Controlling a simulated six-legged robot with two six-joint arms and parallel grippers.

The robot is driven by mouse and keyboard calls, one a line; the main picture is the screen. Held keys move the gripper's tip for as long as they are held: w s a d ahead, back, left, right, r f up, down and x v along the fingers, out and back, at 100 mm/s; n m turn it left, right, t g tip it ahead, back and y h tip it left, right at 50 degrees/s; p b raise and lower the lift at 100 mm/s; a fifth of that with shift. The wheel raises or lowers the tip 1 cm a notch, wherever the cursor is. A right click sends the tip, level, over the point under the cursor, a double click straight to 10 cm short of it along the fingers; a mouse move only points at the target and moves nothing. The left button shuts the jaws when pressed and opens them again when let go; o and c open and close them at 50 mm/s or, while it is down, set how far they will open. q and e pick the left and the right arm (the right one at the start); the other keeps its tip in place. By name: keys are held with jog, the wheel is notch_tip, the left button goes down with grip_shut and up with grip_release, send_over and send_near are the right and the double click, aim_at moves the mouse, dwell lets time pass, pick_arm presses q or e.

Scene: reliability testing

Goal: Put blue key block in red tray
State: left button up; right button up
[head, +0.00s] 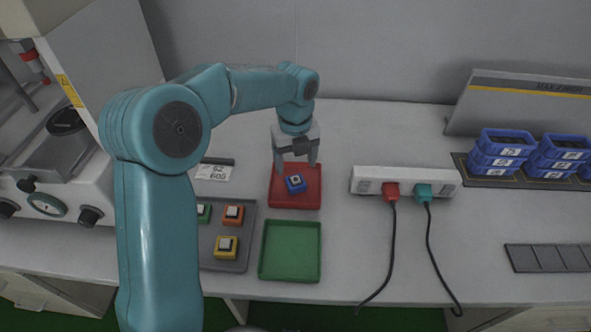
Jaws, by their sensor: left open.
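The blue key block (295,183) lies in the red tray (308,198), a little tilted in the picture and near the tray's middle. My left gripper (296,166) is open above the red tray, pointing down, with its fingers just behind and over the block. A small gap seems to show between the fingertips and the block, but I cannot tell the exact height. My right gripper is not in this view.
A green tray (290,250) sits in front of the red one. A grey tray (243,258) holds green, orange and yellow key blocks. A power strip (365,173) with two plugs is to the right. Blue bins (500,150) and a machine (50,185) flank the bench.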

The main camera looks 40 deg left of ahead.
aim_at(295, 179)
pick_arm(q)
notch_tip(295, 179, up, 7)
jog(key=shift+p, duration=0.45)
jog(key=shift+f, duration=0.15)
